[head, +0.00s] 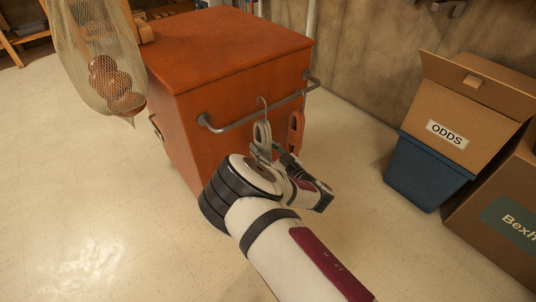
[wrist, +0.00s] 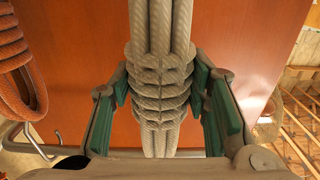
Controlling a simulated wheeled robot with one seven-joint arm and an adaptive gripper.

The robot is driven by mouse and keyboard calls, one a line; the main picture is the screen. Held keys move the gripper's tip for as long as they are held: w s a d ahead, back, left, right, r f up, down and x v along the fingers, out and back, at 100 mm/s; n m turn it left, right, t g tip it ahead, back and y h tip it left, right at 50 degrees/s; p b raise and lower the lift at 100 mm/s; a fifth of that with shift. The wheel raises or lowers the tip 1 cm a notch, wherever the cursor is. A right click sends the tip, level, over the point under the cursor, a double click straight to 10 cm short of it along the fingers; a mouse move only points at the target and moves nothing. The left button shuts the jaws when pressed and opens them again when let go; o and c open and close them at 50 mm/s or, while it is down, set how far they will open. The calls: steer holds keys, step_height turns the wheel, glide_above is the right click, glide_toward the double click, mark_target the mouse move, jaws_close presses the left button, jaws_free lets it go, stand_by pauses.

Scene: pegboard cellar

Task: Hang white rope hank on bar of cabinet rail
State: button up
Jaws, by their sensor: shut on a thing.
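The white rope hank (head: 262,134) hangs upright with a thin metal hook (head: 262,101) at its top. My gripper (head: 279,155) is shut on the hank's lower part. In the wrist view the hank (wrist: 160,70) stands between the green finger pads of my gripper (wrist: 162,105), its wrapped coils in the middle. The grey bar (head: 240,119) runs along the face of the orange cabinet (head: 230,60). The hook's top overlaps the bar in the head view; I cannot tell whether it rests over it.
An orange rope hank (head: 296,130) hangs on the bar just right of the white one; it also shows in the wrist view (wrist: 18,60). A net bag of round things (head: 100,60) hangs at left. A blue bin (head: 425,172) and cardboard boxes (head: 465,100) stand at right.

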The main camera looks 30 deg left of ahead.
steer(key=shift+w+a+b, duration=0.2)
steer(key=shift+a+b, duration=0.15)
steer(key=shift+a, duration=0.3)
steer(key=shift+d+f, duration=0.1)
steer(key=shift+f, duration=0.25)
steer(key=shift+f+b, duration=0.95)
steer(key=shift+f, duration=0.6)
steer(key=o, duration=1.4)
steer(key=shift+o, duration=0.2)
